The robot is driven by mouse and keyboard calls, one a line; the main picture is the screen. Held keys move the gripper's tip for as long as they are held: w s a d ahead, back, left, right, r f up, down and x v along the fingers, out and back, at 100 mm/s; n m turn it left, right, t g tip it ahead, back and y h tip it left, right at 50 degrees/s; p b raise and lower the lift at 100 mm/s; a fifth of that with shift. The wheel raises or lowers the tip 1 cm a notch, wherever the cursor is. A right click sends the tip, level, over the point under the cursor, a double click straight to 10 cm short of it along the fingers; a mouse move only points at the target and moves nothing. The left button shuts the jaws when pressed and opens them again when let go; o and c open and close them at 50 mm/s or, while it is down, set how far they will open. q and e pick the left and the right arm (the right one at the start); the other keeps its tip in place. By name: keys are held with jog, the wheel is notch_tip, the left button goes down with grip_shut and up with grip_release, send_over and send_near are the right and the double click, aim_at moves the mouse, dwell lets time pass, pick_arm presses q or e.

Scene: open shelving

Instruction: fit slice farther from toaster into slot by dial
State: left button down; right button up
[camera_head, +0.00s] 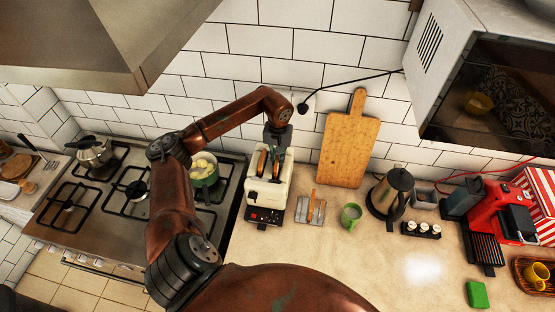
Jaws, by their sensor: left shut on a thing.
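The cream toaster (253,192) stands on the counter beside the stove, with its control panel (264,217) facing me. My left gripper (274,152) points down over the far part of the toaster's top. It is shut on a brown bread slice (276,168), which is at the right-hand slot; how deep it sits is hard to tell. Another brown strip (262,163) shows at the left-hand slot. A metal rack (302,211) right of the toaster holds one upright brown slice (314,206). My right gripper is out of view.
A green mug (351,215) and a kettle (390,192) stand right of the rack. A wooden board (346,150) leans on the wall behind. A green pot (204,171) is on the stove, left of the toaster. The front counter is mostly clear.

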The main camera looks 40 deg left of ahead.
pick_arm(q)
jog(key=shift+f, duration=0.15)
jog(key=c, duration=2)
grip_release()
jog(key=shift+c, duration=0.2)
jog(key=shift+r, duration=0.25)
notch_tip(320, 180, up, 11)
jog(key=shift+f+b, duration=0.2)
jog(key=shift+b, duration=1)
jog(key=shift+d+r, duration=0.1)
jog(key=shift+r, duration=0.55)
